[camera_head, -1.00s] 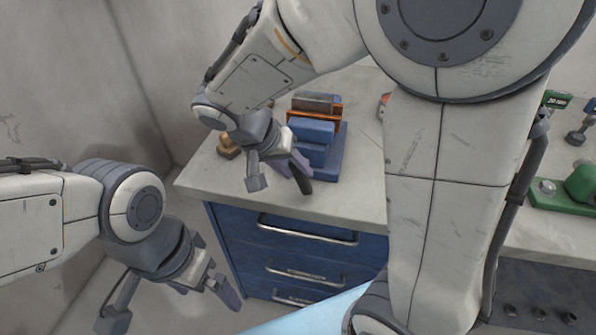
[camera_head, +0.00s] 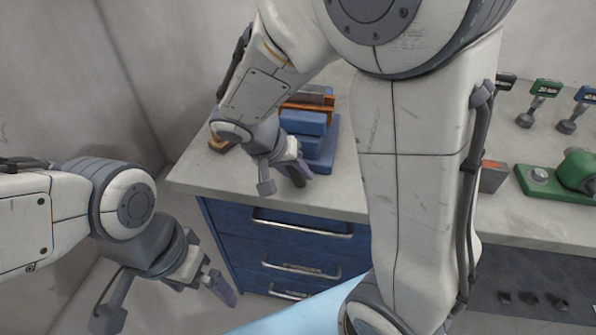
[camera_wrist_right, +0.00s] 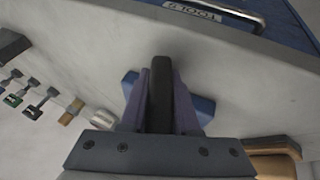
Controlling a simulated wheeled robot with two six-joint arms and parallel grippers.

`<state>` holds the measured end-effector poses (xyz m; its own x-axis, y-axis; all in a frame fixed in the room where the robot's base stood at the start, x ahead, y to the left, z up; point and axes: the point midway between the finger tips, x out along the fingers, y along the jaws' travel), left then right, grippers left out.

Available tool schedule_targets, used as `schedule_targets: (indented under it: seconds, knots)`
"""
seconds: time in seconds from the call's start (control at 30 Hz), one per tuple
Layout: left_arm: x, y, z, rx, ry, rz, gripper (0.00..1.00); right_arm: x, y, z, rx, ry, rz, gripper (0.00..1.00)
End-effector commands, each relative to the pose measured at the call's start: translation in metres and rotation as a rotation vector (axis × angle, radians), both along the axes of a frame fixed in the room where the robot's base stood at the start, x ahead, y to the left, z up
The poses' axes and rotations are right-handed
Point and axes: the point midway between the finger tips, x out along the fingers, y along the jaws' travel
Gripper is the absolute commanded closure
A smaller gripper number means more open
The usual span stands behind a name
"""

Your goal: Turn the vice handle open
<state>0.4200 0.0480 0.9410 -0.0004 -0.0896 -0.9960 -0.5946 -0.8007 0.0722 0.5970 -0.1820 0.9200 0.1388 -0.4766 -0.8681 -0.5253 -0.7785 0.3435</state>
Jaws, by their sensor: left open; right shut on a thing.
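The blue vice (camera_head: 318,155) with orange jaws (camera_head: 308,103) stands on the bench top, near its left end. Its dark handle (camera_wrist_right: 161,90) lies between the purple fingers of my right gripper (camera_wrist_right: 160,100). In the head view that right gripper (camera_head: 297,174) is at the front of the vice, shut on the handle. My arm and gripper hide part of the vice there. Blue parts of the vice show behind the fingers in the right wrist view. My left gripper (camera_head: 222,286) is open and empty, low in front of the blue drawers and away from the vice.
A tan object (camera_head: 219,144) sits left of the vice. Blue drawers (camera_head: 285,240) with metal handles are below the bench top (camera_head: 220,185). My large right arm hides the middle of the bench. A green device (camera_head: 572,178) and several labelled tools (camera_head: 540,100) stand at right.

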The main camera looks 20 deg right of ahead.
Motion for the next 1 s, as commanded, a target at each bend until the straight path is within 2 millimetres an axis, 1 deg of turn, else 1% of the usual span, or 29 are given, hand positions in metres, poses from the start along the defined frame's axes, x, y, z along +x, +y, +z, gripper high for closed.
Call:
schedule_targets:
  seconds: [0.17,0.37,1.0]
  knots:
    - [0.000,0.000,0.000,0.000,0.000,0.000,0.00,0.000,0.000,0.000,-0.027,0.020,0.001,1.00]
    - [0.000,0.000,0.000,0.000,0.000,0.000,0.00,-0.001,-0.001,0.000,-0.111,0.075,0.002,1.00]
    - [0.000,0.000,0.012,0.000,0.000,0.000,0.00,-0.004,-0.007,0.009,-0.599,0.403,0.003,1.00]
